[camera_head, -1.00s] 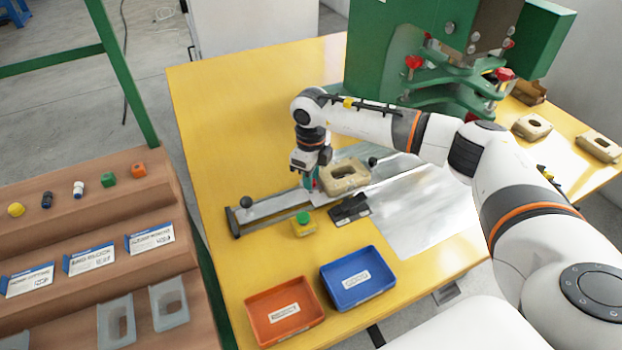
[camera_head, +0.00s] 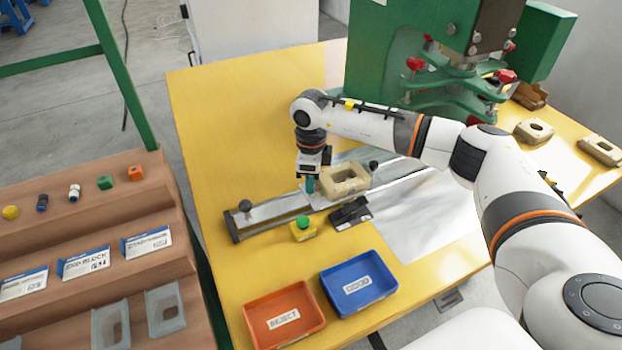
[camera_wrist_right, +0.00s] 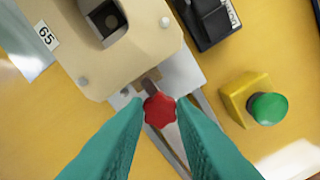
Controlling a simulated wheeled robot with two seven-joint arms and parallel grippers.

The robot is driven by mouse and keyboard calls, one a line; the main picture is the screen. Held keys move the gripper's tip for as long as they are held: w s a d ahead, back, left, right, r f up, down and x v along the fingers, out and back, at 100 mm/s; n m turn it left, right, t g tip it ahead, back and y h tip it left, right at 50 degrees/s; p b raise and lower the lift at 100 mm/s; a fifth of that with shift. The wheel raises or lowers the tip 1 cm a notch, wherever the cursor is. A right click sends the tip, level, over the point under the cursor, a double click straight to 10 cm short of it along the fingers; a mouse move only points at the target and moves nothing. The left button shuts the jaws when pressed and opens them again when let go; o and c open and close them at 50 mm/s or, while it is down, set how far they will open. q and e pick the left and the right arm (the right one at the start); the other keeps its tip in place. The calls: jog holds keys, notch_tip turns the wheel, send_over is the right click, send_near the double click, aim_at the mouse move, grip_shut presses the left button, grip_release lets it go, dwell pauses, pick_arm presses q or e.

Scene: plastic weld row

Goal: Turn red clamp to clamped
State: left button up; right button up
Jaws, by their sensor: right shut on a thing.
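The red clamp (camera_wrist_right: 159,110) shows in the right wrist view as a lobed red knob at the edge of the beige fixture block (camera_wrist_right: 125,45). My right gripper (camera_wrist_right: 160,118) has its two teal fingers on either side of the knob and is shut on it. In the head view my right gripper (camera_head: 311,186) points down beside the beige block (camera_head: 345,179) on the metal rail; the knob is hidden there behind the fingers. My left gripper is not in view.
A yellow box with a green button (camera_head: 303,228) and a black device (camera_head: 350,213) stand in front of the rail (camera_head: 275,211). Orange (camera_head: 284,315) and blue (camera_head: 358,283) trays lie nearer. The green press (camera_head: 395,60) stands behind. The table's left side is clear.

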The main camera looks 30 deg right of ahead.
jog(key=shift+w+r, duration=0.1)
jog(key=shift+r, duration=0.05)
jog(key=o, duration=0.7)
notch_tip(320, 180, up, 12)
jog(key=shift+b, duration=0.3)
